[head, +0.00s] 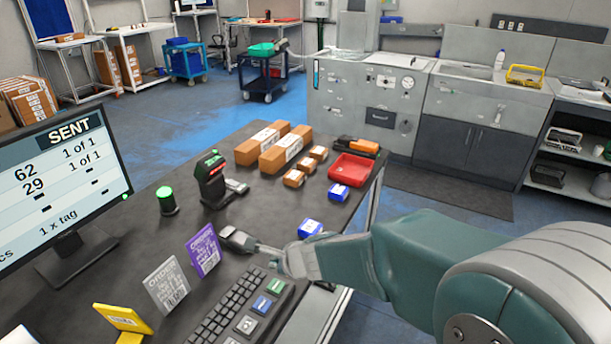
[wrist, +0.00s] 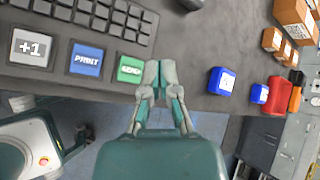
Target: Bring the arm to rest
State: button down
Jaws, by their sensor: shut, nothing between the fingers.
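My gripper (head: 237,240) reaches in from the right over the black table (head: 235,297) in the head view. It is empty and its fingers are together. The wrist view also shows the gripper (wrist: 158,73) with its fingertips near the table edge, right of the green SEND key (wrist: 131,68). No item is in it. The keyboard (head: 232,312) lies just in front of the gripper in the head view. A purple order card (head: 203,251) stands to its left.
A scanner (head: 211,180), a green-topped button (head: 166,200) and a monitor (head: 65,192) stand left. Blue boxes (head: 338,192) (head: 310,228), brown cartons (head: 286,151) and a red tray (head: 352,169) lie farther back. Grey (head: 166,285) and yellow (head: 122,318) cards stand in front.

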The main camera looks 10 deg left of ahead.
jog(key=s+d+r+n, duration=0.8)
jog(key=d+r+n, duration=0.2)
jog(key=d, duration=0.1)
jog(key=s+d+r+n+h, duration=0.1)
jog(key=s+d+n+h, duration=0.6)
jog(key=s+d, duration=0.4)
jog(key=d, duration=0.5)
jog(key=shift+s+r, duration=0.15)
jog(key=shift+s, duration=0.2)
